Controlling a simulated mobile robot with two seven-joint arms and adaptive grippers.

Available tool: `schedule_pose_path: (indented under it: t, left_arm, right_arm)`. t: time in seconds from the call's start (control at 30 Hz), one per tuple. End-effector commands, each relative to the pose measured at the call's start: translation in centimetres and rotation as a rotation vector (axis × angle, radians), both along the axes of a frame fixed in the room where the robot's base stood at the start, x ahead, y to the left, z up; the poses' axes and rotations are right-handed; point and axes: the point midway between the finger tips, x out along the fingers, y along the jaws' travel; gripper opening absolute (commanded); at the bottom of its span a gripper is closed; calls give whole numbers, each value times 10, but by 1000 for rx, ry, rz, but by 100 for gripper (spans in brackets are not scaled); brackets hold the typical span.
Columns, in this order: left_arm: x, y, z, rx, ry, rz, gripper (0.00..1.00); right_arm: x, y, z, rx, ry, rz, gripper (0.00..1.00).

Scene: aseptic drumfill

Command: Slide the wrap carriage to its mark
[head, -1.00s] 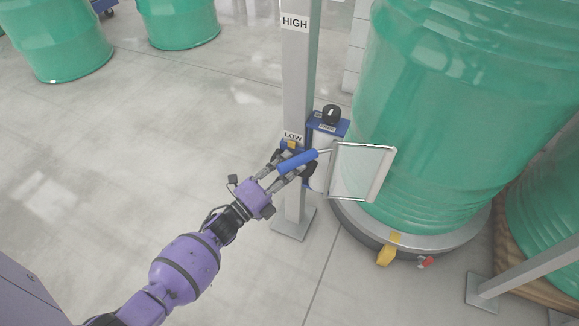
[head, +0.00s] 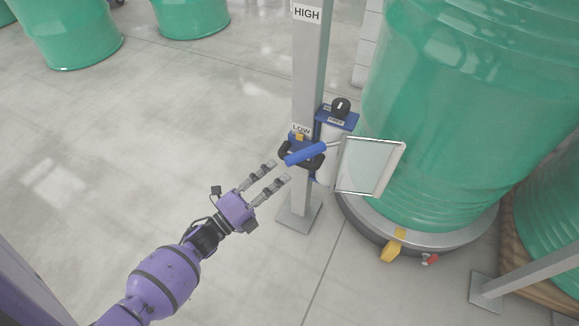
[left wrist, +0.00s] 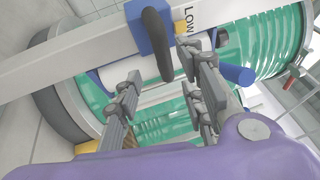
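The wrap carriage (head: 338,118) is a blue block with a black knob on top and a white film roll. It sits low on the grey mast (head: 309,75), beside the LOW label (head: 301,129). Its black loop handle (head: 290,157) and a blue cylindrical grip (head: 305,154) stick out toward me. My left gripper (head: 281,173) is open and empty, its fingertips just short of the handle, lower left of it. In the left wrist view the black handle (left wrist: 158,45) shows ahead, between the spread fingers. My right gripper is not in view.
A framed clear panel (head: 368,167) reaches from the carriage toward a large green drum (head: 450,110) on a round turntable (head: 420,240). A HIGH label (head: 306,14) is farther up the mast. More green drums stand at the back left. The floor at left is clear.

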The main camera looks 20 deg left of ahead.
Motion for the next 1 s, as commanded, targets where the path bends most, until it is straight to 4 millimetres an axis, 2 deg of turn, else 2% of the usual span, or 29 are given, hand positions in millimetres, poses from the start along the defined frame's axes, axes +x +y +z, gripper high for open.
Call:
schedule_pose_path:
  t: [0.1,0.3,0.9,1.0]
  left_arm:
    - [-20,9,-4,1,2,1,37]
    - [-36,16,-7,0,0,0,37]
    - [-38,17,-7,-7,3,-1,37]
    - [-34,23,-15,-59,64,19,37]
  right_arm:
    - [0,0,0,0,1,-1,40]
    - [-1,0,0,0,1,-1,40]
    - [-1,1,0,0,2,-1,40]
    - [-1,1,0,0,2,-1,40]
